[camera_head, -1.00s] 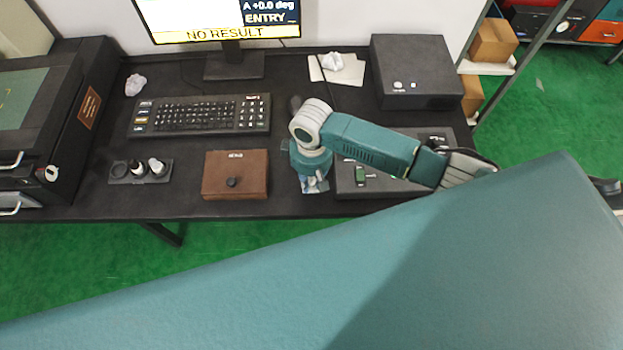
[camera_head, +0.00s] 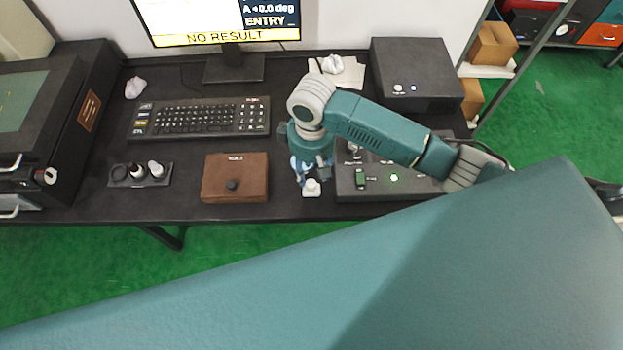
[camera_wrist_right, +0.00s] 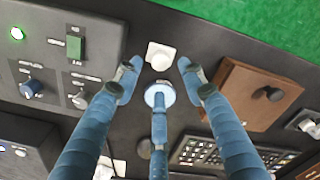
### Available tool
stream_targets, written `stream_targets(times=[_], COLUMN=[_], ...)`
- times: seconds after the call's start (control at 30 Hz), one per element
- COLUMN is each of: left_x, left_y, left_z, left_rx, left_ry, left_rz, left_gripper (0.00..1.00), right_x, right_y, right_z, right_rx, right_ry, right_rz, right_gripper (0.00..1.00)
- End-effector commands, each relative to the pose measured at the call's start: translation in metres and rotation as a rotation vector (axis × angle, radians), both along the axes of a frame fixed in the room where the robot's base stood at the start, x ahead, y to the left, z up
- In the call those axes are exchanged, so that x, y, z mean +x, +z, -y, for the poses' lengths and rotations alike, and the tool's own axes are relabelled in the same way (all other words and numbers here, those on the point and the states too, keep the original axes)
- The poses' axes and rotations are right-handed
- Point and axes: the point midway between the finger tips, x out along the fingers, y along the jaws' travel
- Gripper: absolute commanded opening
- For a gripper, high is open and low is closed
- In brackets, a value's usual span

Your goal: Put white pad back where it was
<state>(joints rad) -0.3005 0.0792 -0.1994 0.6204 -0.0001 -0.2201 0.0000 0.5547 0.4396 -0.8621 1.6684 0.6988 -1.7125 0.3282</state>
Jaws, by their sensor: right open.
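A small white pad (camera_head: 312,188) with a rounded top lies on the dark desk near its front edge, between the brown box and the grey control panel. In the right wrist view the white pad (camera_wrist_right: 160,56) sits just beyond the fingertips, roughly centred between the two outer fingers. My right gripper (camera_head: 309,176) points down over the desk beside the pad. Its blue fingers (camera_wrist_right: 157,84) are spread and hold nothing that I can see. I cannot tell whether a fingertip touches the pad. My left gripper is not in view.
The brown box (camera_head: 235,188) with a dark knob is left of the pad. The control panel (camera_head: 375,187) is on the right. A small tray (camera_head: 147,181) with round pieces lies farther left. The keyboard (camera_head: 200,117) and monitor (camera_head: 215,22) are behind.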

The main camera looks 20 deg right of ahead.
Motion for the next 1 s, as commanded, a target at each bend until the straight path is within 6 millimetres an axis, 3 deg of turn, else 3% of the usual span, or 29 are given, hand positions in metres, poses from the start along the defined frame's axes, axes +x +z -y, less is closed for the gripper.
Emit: stream_targets(times=[0.1,0.3,1.0], left_x=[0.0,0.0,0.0], left_y=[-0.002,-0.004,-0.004], left_z=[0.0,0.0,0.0], left_rx=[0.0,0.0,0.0], left_ry=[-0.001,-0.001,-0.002], left_rz=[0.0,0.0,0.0], left_gripper=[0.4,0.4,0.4], right_x=[0.001,0.0,-0.005], right_y=[0.022,0.043,0.042], right_z=[0.0,0.0,-0.005], right_rx=[0.001,0.0,0.014], right_ry=[0.001,0.0,0.007], right_rz=[0.004,0.001,0.001], right_gripper=[0.4,0.4,0.4])
